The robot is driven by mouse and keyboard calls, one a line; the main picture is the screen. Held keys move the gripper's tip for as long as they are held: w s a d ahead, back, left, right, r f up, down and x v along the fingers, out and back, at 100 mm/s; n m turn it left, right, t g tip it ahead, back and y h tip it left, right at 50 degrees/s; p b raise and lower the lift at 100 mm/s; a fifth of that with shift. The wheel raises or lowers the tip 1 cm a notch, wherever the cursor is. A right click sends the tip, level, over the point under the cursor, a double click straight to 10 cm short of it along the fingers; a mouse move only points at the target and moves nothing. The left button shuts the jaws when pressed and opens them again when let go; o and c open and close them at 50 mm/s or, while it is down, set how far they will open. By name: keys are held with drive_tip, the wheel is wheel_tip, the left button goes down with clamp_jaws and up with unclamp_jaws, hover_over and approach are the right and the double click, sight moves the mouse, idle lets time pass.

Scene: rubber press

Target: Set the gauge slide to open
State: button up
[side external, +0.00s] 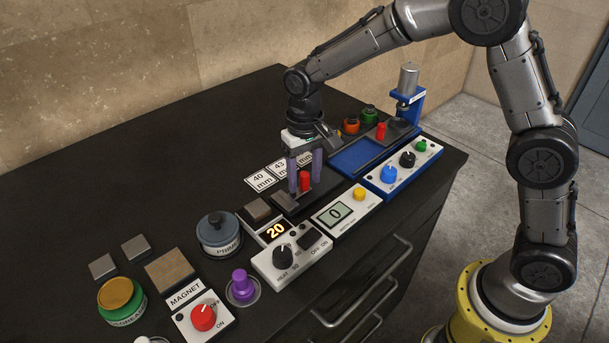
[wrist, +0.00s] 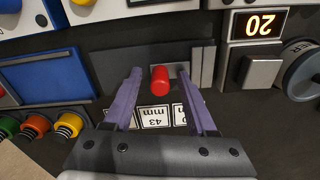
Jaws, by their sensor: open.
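The gauge slide's red knob (side external: 304,182) stands upright on a dark grey gauge base (side external: 284,203) in the middle of the bench. White cards (side external: 261,181) marked in mm lie along its far side. My gripper (side external: 305,178) points down with its two purple fingers open, one on each side of the knob. In the wrist view the red knob (wrist: 160,80) lies between the fingertips of my gripper (wrist: 160,73), with gaps on both sides. A card reading 43 mm (wrist: 154,117) shows below it. Contact with the knob cannot be seen.
A display reading 20 (side external: 275,231) and a white dial box (side external: 290,258) are close in front. A counter box (side external: 345,214) reads 0. To the right stand a blue tray (side external: 357,157), a blue press and another red knob (side external: 381,131). The bench's back left is clear.

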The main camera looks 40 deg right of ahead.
clamp_jaws()
idle(1.4)
